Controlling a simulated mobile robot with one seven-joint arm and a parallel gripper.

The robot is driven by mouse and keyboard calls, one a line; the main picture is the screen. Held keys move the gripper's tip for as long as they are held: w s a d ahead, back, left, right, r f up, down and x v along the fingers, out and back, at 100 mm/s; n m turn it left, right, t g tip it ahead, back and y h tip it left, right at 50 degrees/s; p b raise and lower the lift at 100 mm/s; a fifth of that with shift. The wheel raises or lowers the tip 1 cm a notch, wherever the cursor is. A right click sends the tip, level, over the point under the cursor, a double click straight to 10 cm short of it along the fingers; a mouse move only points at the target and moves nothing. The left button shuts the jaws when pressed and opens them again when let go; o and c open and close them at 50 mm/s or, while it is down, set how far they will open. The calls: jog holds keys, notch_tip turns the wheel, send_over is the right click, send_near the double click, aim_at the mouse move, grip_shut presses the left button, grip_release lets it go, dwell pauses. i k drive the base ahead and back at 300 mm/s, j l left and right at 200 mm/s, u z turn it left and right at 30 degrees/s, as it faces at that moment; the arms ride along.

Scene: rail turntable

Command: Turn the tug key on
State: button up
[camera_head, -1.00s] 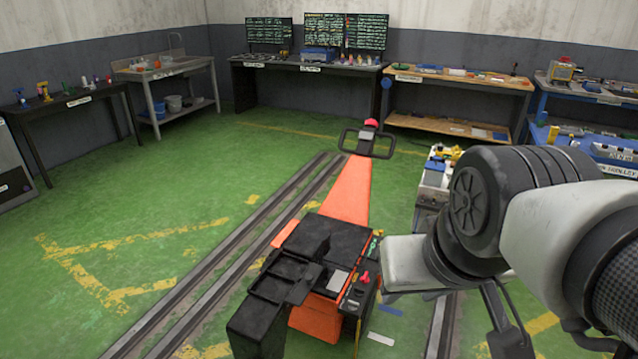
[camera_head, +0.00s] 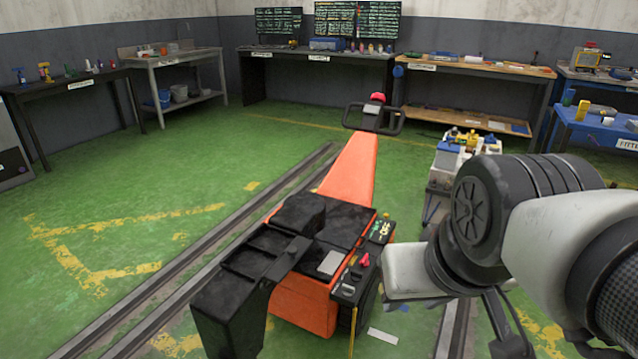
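The orange and black tug (camera_head: 347,172) stands between the floor rails in front of me. Its side control panel (camera_head: 352,281) carries a red knob (camera_head: 364,260), a grey switch-like part (camera_head: 348,290) and small green and yellow parts. Which of these is the key is too small to tell. My gripper (camera_head: 510,345) is at the bottom edge, below my arm's wrist, to the right of the panel and apart from it. Its fingertips are cut off or hidden, so I cannot see its opening.
Two floor rails (camera_head: 205,262) run beside the tug. A small cart (camera_head: 449,172) with tools stands right of it. Workbenches (camera_head: 470,76) line the back wall, and a blue bench (camera_head: 590,125) is at right. The green floor at left is clear.

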aim_at(348, 290)
jog(key=i+l, duration=0.15)
jog(key=i, duration=0.3)
jog(key=k+l+u, duration=0.25)
jog(key=l, duration=0.15)
jog(key=k+l+u, duration=0.25)
jog(key=i+l+z, duration=0.1)
jog(key=i, duration=0.45)
jog(key=i+l+z, duration=0.15)
jog(key=i+l, duration=0.15)
jog(key=i, duration=0.3)
